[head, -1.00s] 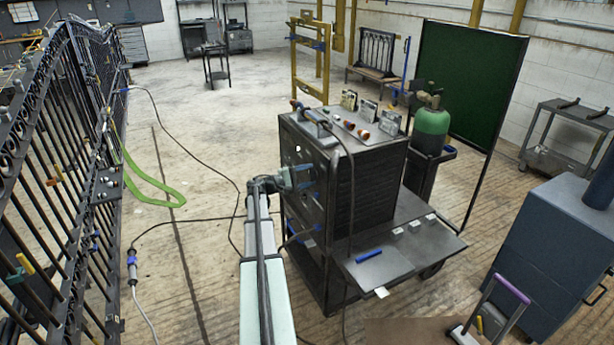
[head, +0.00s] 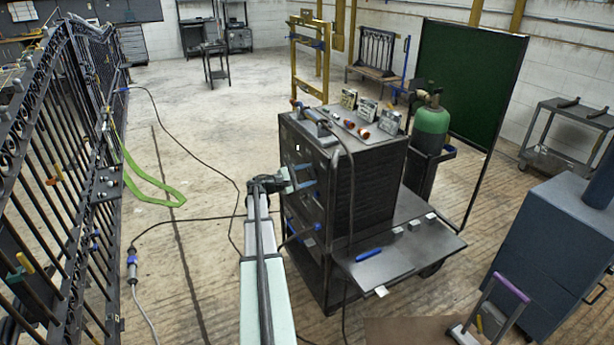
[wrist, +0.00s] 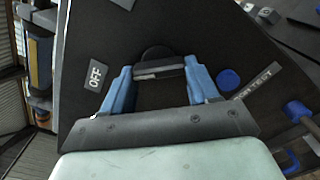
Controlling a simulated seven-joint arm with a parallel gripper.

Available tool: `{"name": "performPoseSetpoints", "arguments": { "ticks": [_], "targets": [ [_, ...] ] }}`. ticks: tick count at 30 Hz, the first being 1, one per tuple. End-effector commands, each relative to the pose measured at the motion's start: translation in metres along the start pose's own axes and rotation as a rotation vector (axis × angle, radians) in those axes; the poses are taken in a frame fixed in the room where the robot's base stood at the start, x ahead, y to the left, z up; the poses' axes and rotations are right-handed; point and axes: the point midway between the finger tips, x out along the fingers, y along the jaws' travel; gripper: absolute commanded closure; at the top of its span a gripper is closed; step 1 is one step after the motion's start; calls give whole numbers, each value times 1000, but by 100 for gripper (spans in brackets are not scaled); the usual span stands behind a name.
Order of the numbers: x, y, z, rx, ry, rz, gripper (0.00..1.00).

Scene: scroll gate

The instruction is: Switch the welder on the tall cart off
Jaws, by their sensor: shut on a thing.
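The dark welder (head: 370,180) stands on the tall cart (head: 332,283), with its front panel facing left toward my arm. In the wrist view, the panel carries a dark round switch with a grey bar handle (wrist: 158,71). An OFF label (wrist: 96,75) is to its left; a label ending in "TEST" (wrist: 258,82) and a blue round button (wrist: 228,79) are to its right. My gripper (head: 310,177) is at the panel. Its blue fingers (wrist: 160,78) are shut on the ends of the handle. The bar lies roughly level across the wrist picture.
Orange-tipped parts and small boxes (head: 348,98) sit on top of the welder. A green gas cylinder (head: 431,125) stands behind it. A black gate (head: 60,150) is at left, with cables on the floor between. A blue cabinet (head: 550,255) stands at right.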

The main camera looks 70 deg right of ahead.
Motion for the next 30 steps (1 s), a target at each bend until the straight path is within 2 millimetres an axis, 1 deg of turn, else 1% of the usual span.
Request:
{"name": "performPoseSetpoints", "arguments": {
  "ticks": [2, 3, 11, 18, 22, 26, 30],
  "targets": [
    [0, 0, 0, -3, 0, 0, 71],
    [0, 0, 0, -3, 0, 0, 40],
    [0, 0, 0, -1, 0, 0, 15],
    [-1, 0, 0, 0, 0, 0, 15],
    [-8, 0, 0, 0, 1, 1, 15],
    [-24, 0, 0, 0, 2, 1, 15],
    [-51, 0, 0, 0, 2, 2, 15]
  ]
}}
